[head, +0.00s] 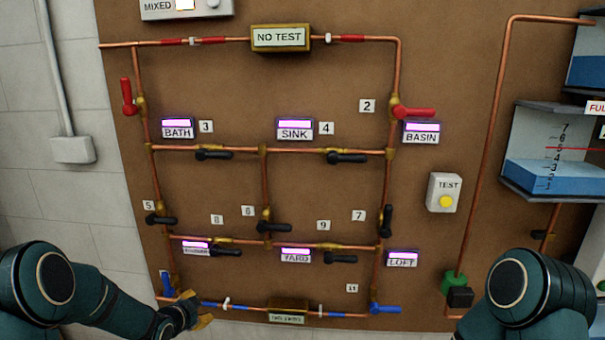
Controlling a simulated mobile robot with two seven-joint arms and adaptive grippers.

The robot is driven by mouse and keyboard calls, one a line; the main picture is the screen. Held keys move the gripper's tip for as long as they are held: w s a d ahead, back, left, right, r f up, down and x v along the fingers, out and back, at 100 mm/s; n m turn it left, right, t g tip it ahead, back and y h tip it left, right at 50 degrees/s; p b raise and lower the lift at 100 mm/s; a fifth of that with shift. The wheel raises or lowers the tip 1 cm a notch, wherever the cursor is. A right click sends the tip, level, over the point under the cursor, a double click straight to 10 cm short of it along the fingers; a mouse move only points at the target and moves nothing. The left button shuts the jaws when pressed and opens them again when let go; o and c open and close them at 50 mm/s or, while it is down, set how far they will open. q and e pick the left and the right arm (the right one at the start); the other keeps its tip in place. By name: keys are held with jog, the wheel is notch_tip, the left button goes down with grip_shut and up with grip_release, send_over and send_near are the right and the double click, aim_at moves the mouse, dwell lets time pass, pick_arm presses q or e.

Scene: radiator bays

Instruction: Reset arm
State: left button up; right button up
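My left arm comes in at the lower left, and its gripper (200,319) is low in front of the board, near the blue-marked bottom pipe. Its yellowish fingertips are small and partly cut off, so I cannot tell if they are open or touching anything. My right arm (530,290) shows only as a dark green link at the lower right; its gripper is out of view. The brown board (330,80) carries copper pipes with red valve handles (414,112) at the top, black ones (347,158) in the middle and blue ones (385,309) at the bottom.
A box reading NO TEST (280,38) sits on the top pipe. A TEST box with a yellow button (445,201) is at the right. A tank with blue liquid (550,178) stands at the far right. White wall (50,170) lies left of the board.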

pick_arm(q)
jog(key=s+d+f+n+g+h, duration=0.1)
jog(key=s+d+f+n+g, duration=0.4)
jog(key=s+d+f, duration=0.65)
jog(key=s+d+f+n+g, duration=0.1)
jog(key=s+d+n+g, duration=0.1)
jog(key=s, duration=0.8)
jog(key=s+d+f+n+g, duration=0.1)
jog(key=s+d+n, duration=0.3)
jog(key=s, duration=0.6)
jog(key=shift+s+d+f+n+g+h, duration=0.3)
jog(key=shift+d+g+h, duration=0.1)
jog(key=shift+d+g, duration=0.45)
